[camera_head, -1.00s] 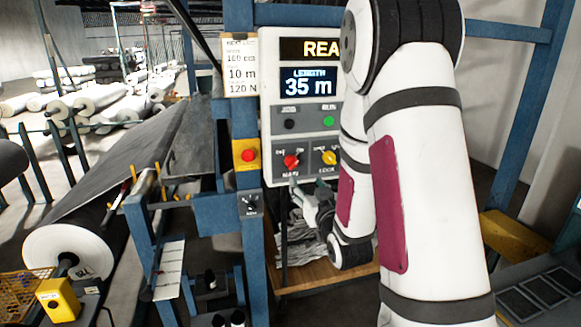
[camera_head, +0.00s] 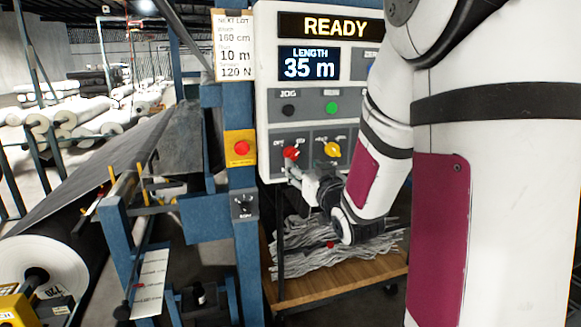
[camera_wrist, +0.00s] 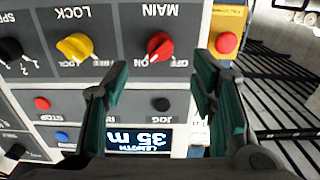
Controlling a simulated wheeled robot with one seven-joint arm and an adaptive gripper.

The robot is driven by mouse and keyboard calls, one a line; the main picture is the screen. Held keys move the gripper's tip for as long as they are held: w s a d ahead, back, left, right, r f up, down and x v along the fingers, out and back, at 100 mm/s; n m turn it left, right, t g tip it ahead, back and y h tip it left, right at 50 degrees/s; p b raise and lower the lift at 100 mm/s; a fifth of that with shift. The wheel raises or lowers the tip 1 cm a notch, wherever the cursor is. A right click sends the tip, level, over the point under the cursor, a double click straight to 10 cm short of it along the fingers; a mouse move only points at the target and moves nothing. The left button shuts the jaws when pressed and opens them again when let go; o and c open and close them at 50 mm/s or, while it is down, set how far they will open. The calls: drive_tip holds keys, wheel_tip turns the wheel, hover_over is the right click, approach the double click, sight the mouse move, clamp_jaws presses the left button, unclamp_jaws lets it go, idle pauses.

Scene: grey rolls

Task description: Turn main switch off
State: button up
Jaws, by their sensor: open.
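The main switch (camera_head: 291,152) is a red rotary knob on the grey control panel, left of the yellow lock knob (camera_head: 332,149). In the wrist view, which is upside down, the red knob (camera_wrist: 160,46) shows whole above the fingertips. Its grip leans away from the OFF mark, toward the other side. My gripper (camera_head: 293,171) is just below the red knob in the head view. In the wrist view my gripper (camera_wrist: 158,78) is open and empty, its two dark green fingers spread wider than the knob. Whether a fingertip touches the knob I cannot tell.
A red button on a yellow plate (camera_head: 241,148) sits left of the panel on the blue post. Jog (camera_head: 289,110) and run (camera_head: 332,108) buttons are above the knobs. The display (camera_head: 309,64) reads 35 m. A wooden shelf with grey strips (camera_head: 330,255) lies below.

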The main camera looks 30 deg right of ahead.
sight(294, 157)
drive_tip(key=x, duration=0.8)
drive_tip(key=shift+w+p, duration=0.1)
drive_tip(key=shift+p, duration=0.3)
drive_tip(key=c, duration=1.2)
